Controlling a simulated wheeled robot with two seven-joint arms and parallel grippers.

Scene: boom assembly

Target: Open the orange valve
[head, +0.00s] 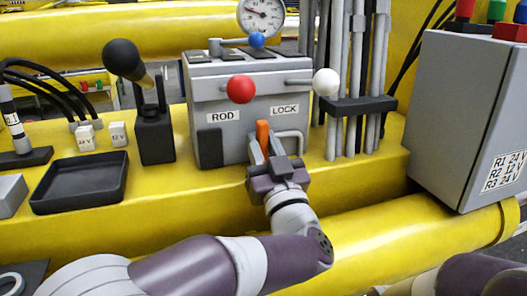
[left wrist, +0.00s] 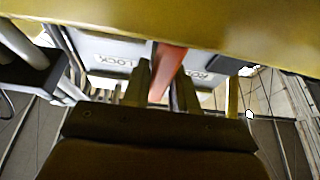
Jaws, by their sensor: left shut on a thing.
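The orange valve (head: 262,134) is an upright lever on the front of the grey control box (head: 263,110), between the ROD and LOCK labels. My left gripper (head: 266,153) is at the box front and shut on the valve lever. In the left wrist view the lever (left wrist: 167,72) runs between the two fingers of the left gripper (left wrist: 162,84). The lower part of the lever is hidden behind the fingers in the head view. My right arm shows only at the lower right corner, and its gripper is out of view.
Red (head: 240,89), white (head: 326,82) and blue (head: 257,40) ball knobs stick out from the box. A large grey cabinet (head: 460,110) stands at the right. A black tray (head: 82,183) and a black-knobbed lever (head: 122,59) are at the left. Vertical pipes (head: 363,75) stand beside the box.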

